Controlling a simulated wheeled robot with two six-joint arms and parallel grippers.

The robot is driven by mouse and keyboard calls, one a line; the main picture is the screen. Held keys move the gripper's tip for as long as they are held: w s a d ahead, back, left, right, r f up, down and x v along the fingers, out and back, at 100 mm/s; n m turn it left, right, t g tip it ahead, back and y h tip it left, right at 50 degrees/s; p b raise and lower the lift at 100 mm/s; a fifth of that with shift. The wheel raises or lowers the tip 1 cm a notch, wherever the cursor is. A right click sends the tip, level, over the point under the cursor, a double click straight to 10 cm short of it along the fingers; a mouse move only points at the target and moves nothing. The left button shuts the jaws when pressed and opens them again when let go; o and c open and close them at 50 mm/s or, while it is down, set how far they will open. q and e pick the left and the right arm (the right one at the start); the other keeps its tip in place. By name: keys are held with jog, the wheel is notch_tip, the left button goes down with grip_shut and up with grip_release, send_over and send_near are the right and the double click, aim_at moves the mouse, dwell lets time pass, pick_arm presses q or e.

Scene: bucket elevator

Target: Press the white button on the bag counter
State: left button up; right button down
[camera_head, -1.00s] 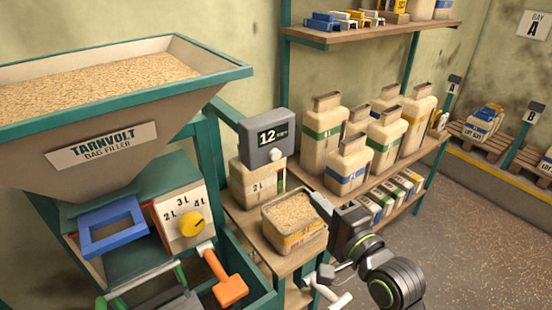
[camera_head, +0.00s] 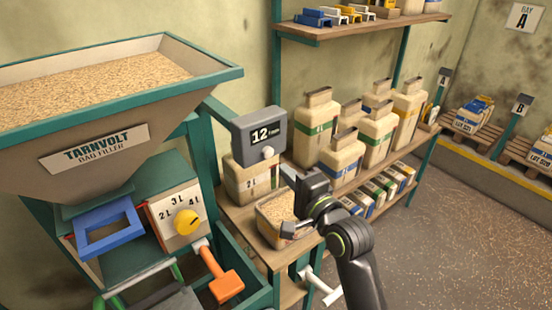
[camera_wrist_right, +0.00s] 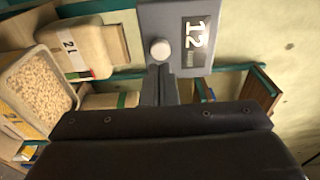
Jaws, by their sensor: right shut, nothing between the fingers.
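The bag counter (camera_head: 256,130) is a dark grey box reading 12, with a round white button (camera_head: 267,152) low on its front. In the right wrist view the counter (camera_wrist_right: 176,14) stands just ahead, and the button (camera_wrist_right: 160,50) lies directly beyond the fingertips. My right gripper (camera_head: 287,170) is shut and empty, to the lower right of the button. Its fingers (camera_wrist_right: 159,72) point at the button and seem close to it; I cannot tell whether they touch. My left gripper is not in view.
An open container of grain (camera_head: 272,222) sits on the shelf below the counter, partly behind my right arm. A closed 2 L bag (camera_head: 250,178) stands under the counter. The bag filler (camera_head: 175,140) fills the left; several bags stand on the right-hand shelf.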

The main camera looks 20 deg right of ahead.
aim_at(269, 155)
jog(key=shift+p+x, duration=0.55)
jog(key=shift+x, duration=2.1)
